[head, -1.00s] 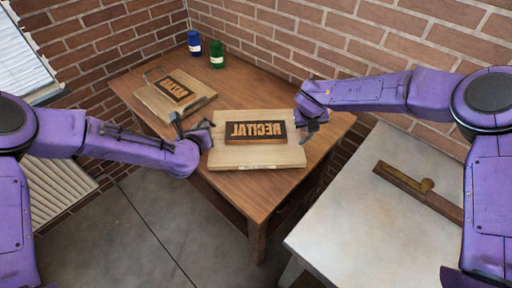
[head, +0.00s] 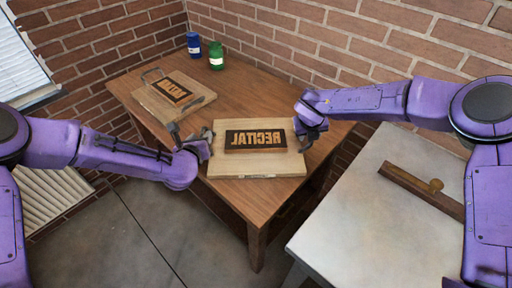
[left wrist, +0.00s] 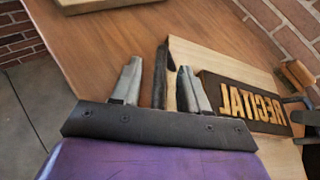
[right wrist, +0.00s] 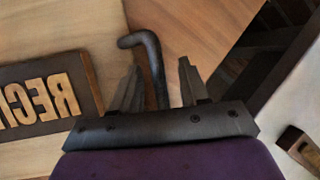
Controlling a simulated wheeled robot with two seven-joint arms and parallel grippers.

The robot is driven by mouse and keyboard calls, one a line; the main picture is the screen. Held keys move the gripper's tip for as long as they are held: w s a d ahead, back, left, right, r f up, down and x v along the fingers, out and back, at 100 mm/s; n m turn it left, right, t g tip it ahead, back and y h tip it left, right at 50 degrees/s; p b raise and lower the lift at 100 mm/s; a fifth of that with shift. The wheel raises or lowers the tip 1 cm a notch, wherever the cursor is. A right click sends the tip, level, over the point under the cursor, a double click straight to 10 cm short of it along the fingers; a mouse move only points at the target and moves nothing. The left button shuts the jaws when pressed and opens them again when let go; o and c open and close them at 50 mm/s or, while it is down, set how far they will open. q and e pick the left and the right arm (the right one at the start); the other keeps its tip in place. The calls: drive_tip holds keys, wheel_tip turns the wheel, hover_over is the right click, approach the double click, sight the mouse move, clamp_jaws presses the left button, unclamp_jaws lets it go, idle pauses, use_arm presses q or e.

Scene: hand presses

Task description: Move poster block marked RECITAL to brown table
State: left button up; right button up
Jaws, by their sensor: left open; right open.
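The poster block marked RECITAL (head: 256,167) is a pale wooden board with a dark plate of raised, mirror-reversed letters. It lies flat near the front right corner of the brown wooden table (head: 238,97). My left gripper (head: 188,137) is open at the board's left end. In the left wrist view, a dark handle (left wrist: 160,78) stands between its fingers. My right gripper (head: 310,122) is open at the board's right end. In the right wrist view, a dark bent handle (right wrist: 155,68) rises between its fingers. Whether either finger touches a handle cannot be told.
A second, similar block (head: 156,102) with handles lies at the table's back left. A blue jar (head: 194,44) and a green jar (head: 216,57) stand behind it. A pale grey table (head: 365,235) on the right holds a wooden bar (head: 405,183). Brick walls close off the back.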

drive_tip(key=shift+r, duration=0.1)
drive_tip(key=shift+s+a+r, duration=0.1)
drive_tip(key=shift+r, duration=0.1)
use_arm(q)
drive_tip(key=d+v, duration=0.1)
drive_tip(key=v, duration=0.9)
drive_tip(key=shift+s+a+r, duration=0.2)
drive_tip(key=shift+s+a, duration=0.15)
drive_tip(key=shift+a, duration=0.2)
use_arm(e)
drive_tip(key=v, duration=1.1)
drive_tip(key=shift+s+r, duration=0.2)
drive_tip(key=shift+a, duration=0.1)
